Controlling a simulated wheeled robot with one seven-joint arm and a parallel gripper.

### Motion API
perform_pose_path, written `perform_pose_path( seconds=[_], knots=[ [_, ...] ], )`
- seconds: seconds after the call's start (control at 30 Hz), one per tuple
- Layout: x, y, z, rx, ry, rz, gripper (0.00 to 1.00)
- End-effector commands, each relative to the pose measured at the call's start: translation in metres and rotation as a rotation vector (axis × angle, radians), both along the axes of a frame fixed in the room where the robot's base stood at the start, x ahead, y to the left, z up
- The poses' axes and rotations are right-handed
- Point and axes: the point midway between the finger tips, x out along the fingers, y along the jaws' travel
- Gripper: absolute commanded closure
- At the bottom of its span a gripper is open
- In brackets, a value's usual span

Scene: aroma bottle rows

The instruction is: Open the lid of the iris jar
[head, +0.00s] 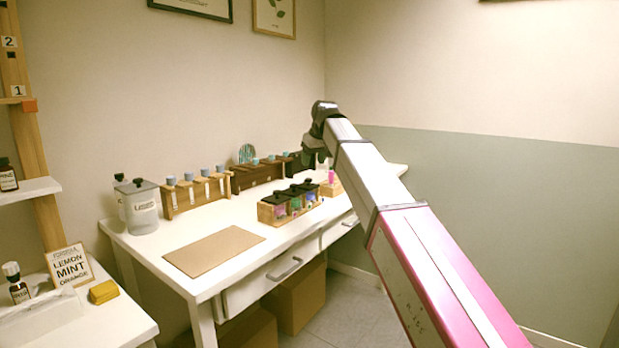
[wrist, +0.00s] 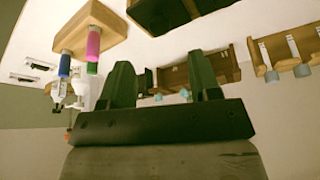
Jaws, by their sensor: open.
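A wooden box (head: 266,214) on the white table holds a row of small jars with black lids (head: 302,187). Pink, teal and purple patches show on their fronts. The lids look shut, and I cannot read which jar is iris. In the head view my gripper (head: 317,155) is above the back right of the table, beyond and above the jar box. In the wrist view my gripper (wrist: 162,85) is open, with nothing between its two dark fingers. A dark box at the top edge of the wrist view (wrist: 172,12) may be the jar box.
Racks of grey-capped bottles (head: 197,192) line the wall, with a teal-capped rack (head: 258,177) beside my gripper. A wooden block (wrist: 105,45) with pink and green pieces stands at the right. Canisters (head: 140,206) stand left. A brown mat (head: 214,250) lies in front.

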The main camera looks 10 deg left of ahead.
Motion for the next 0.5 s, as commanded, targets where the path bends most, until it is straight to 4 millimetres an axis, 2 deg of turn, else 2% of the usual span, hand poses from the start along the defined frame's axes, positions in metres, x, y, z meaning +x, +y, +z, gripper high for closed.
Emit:
perform_pose_path(
  seconds=[0.1,0.3,0.5],
  knots=[
    [0.006,0.006,-0.022,-0.001,0.001,0.000,0.43],
    [0.015,0.014,-0.051,0.000,0.001,-0.001,0.43],
    [0.020,0.019,-0.067,0.000,0.000,-0.001,0.43]
  ],
)
